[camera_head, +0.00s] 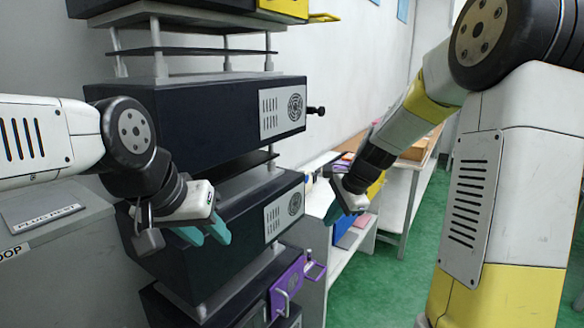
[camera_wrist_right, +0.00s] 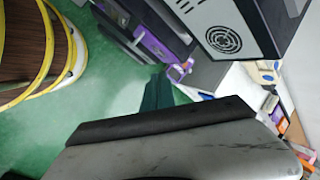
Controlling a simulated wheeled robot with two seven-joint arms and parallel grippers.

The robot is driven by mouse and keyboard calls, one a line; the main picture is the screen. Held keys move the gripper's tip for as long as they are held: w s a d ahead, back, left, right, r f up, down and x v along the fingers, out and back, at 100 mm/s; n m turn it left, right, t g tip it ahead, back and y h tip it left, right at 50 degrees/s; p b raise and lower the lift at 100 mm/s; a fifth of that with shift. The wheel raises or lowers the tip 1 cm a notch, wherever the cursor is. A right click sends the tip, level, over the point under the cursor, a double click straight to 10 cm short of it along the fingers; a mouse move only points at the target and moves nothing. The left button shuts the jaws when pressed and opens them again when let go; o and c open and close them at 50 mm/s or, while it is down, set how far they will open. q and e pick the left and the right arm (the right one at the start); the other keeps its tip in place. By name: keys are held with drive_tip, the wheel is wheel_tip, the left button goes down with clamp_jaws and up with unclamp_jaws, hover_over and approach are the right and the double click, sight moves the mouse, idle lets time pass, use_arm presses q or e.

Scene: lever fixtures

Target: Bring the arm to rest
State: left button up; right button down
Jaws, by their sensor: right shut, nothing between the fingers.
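My left gripper (camera_head: 208,238) is in front of the middle dark boxes in the head view, at the left. Its two teal fingers stand apart, with nothing seen between them. My right gripper (camera_head: 335,215) hangs near the white shelf in the head view, pointing down. Its teal fingers are shut and empty. They also show together in the right wrist view (camera_wrist_right: 157,92), over the green floor. My right arm (camera_head: 490,180) is raised and bent at the right side of the head view.
Stacked dark boxes (camera_head: 200,125) with grey vent panels stand at the left; a small black knob (camera_head: 316,110) sticks out. A purple fixture (camera_head: 288,284) is low down. A white shelf (camera_head: 318,262) stands behind my right gripper. Green floor (camera_head: 385,285) is open at centre right.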

drive_tip(key=s+d+r+n, duration=0.1)
drive_tip(key=s+r+n, duration=0.2)
drive_tip(key=s, duration=0.5)
drive_tip(key=s+d+r+n+t+h, duration=0.1)
drive_tip(key=s+r+n, duration=0.3)
drive_tip(key=s+n, duration=0.2)
drive_tip(key=s+d+r+n+t, duration=0.1)
drive_tip(key=s+r+n, duration=0.3)
drive_tip(key=s, duration=0.5)
drive_tip(key=shift+s+d+n+h, duration=0.3)
drive_tip(key=shift+s+d+n, duration=0.05)
drive_tip(key=shift+n, duration=0.35)
drive_tip(key=shift+r, duration=0.15)
